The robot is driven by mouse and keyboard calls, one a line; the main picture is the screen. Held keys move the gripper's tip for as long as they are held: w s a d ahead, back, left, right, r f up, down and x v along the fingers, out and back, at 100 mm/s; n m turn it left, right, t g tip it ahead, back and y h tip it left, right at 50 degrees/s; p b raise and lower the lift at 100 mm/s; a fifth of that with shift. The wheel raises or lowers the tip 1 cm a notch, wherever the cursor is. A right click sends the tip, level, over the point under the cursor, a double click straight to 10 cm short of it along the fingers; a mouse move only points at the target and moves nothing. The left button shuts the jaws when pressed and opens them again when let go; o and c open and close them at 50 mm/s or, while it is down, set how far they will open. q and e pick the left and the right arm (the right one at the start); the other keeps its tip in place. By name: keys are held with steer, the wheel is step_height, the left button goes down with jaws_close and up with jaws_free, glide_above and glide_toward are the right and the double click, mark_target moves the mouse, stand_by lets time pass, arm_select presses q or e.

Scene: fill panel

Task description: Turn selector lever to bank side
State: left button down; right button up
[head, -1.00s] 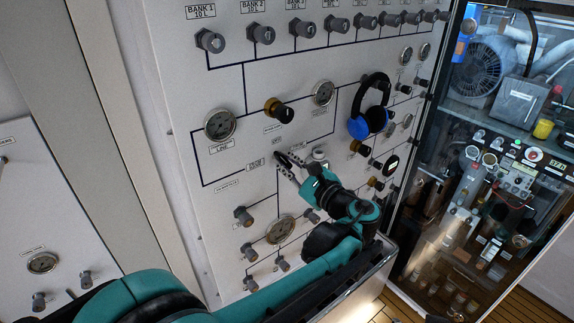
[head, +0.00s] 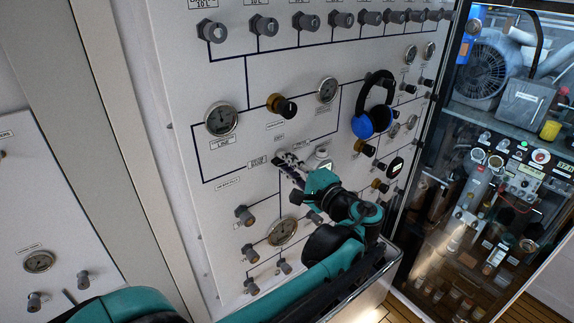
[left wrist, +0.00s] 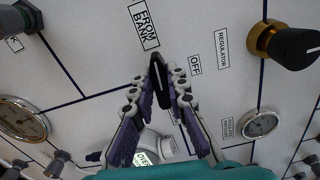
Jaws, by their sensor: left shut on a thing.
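The selector lever (left wrist: 158,72) is a small black handle with a white line, on the pale panel (head: 225,80). In the left wrist view it sits between my fingertips and points up toward the gap between the "FROM BANK" label (left wrist: 143,25) and the "OFF" label (left wrist: 195,65), nearer "FROM BANK". My left gripper (left wrist: 163,85) is shut on the lever, with one finger on each side. In the head view my left gripper (head: 290,162) is at the panel's middle, and its fingers mostly hide the lever. My right gripper is not in view.
A gauge (left wrist: 261,122) and a brass-collared black knob (left wrist: 290,45) are right of my fingers. Blue-and-black headphones (head: 372,108) hang on the panel to the right. A line gauge (head: 221,118) is up and left. A machinery cabinet (head: 510,130) stands at the far right.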

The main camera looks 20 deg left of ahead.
arm_select(q)
steer(key=shift+f+n, duration=0.15)
steer(key=shift+n, duration=0.45)
steer(key=c, duration=1.5)
jaws_free()
steer(key=v, duration=1.2)
steer(key=shift+s, duration=0.1)
